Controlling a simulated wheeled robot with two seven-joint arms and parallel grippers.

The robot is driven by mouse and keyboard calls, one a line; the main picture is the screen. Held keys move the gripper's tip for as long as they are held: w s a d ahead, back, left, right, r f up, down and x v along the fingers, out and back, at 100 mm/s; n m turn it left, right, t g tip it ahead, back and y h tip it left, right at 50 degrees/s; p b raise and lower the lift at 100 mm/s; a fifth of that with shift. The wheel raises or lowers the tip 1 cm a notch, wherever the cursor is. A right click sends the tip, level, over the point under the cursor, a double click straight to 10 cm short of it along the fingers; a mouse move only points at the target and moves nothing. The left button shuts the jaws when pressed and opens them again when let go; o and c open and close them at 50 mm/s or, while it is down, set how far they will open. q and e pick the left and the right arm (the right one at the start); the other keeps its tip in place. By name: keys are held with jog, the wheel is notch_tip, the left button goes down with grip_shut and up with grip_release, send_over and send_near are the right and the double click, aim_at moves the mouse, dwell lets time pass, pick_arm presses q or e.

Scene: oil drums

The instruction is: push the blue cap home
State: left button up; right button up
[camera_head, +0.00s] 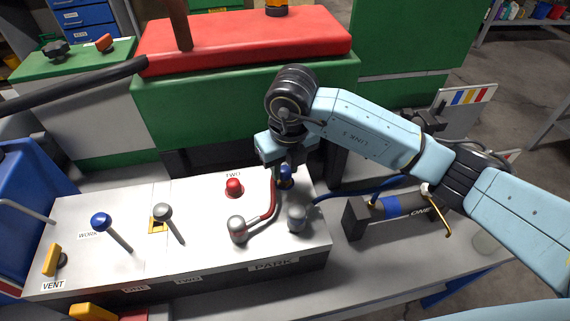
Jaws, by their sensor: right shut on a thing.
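The blue cap (286,181) is at the back right of the white panel box (200,245), partly hidden by my right gripper (284,168). My right arm comes in from the right, and its gripper points down over the cap. The fingers look closed on the blue cap, though the fingertips are small and partly hidden. I cannot tell how far down the cap sits on its seat. My left gripper is not in view.
A red cap (233,187) marked TWO, a red hose (268,205) and grey knobs (297,217) are close by. Levers (111,229) stand to the left. A cylinder marked ONE (400,208) lies right. A green and red machine (240,95) stands behind.

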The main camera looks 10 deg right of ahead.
jog(key=shift+f+b, duration=0.65)
jog(key=shift+f, duration=0.2)
dwell(0.6)
jog(key=o, duration=1)
jog(key=shift+d, duration=0.1)
jog(key=shift+s, duration=0.1)
